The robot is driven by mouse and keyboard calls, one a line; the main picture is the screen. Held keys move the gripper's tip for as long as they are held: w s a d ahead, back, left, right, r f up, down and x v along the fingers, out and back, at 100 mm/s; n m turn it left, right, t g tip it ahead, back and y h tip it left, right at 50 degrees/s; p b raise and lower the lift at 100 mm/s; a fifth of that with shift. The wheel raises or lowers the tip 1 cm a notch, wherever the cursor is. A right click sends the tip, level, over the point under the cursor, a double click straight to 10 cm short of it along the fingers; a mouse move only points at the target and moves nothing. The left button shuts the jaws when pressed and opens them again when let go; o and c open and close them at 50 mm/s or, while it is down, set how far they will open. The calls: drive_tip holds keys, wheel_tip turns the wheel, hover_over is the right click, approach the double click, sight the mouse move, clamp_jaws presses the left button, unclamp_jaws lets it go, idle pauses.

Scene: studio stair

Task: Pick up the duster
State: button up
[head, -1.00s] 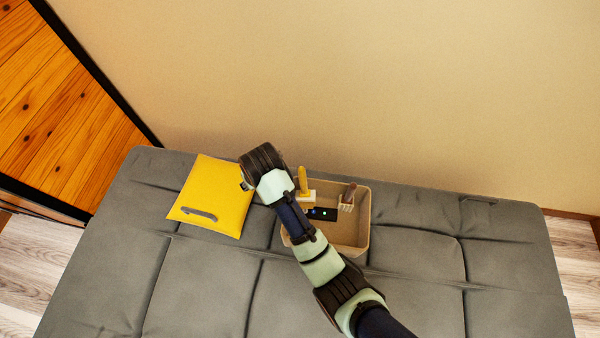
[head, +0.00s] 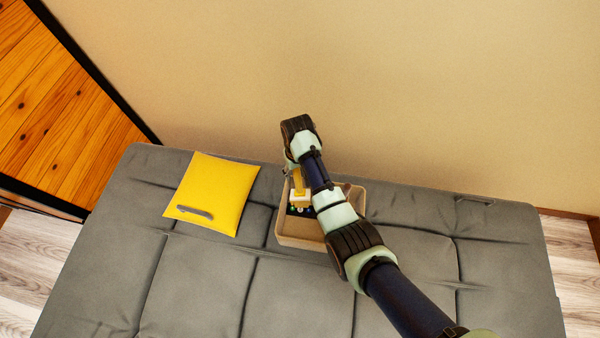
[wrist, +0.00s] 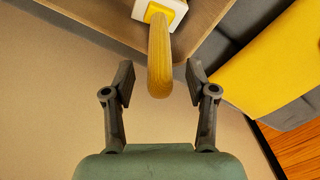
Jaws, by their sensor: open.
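A yellow-handled tool with a white block head, which looks like the duster (head: 301,197), stands handle up in a tan bin (head: 300,241). In the wrist view its yellow handle (wrist: 160,55) points toward my gripper (wrist: 160,82), with its end between the two fingertips. The fingers are open and apart, with a gap on both sides of the handle. In the head view my wrist and forearm hang over the bin and hide the gripper and part of the bin's inside.
A small dark item (head: 296,211) lies in the bin below the white head. A yellow cushion (head: 226,182) with a grey handle-like piece (head: 195,213) lies left of the bin on the grey padded surface (head: 410,260). The beige wall (head: 420,100) is close behind.

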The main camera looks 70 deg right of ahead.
wheel_tip(320, 180, down, 2)
drive_tip(key=shift+f, duration=0.2)
drive_tip(key=shift+r, duration=0.1)
drive_tip(key=shift+c, duration=0.3)
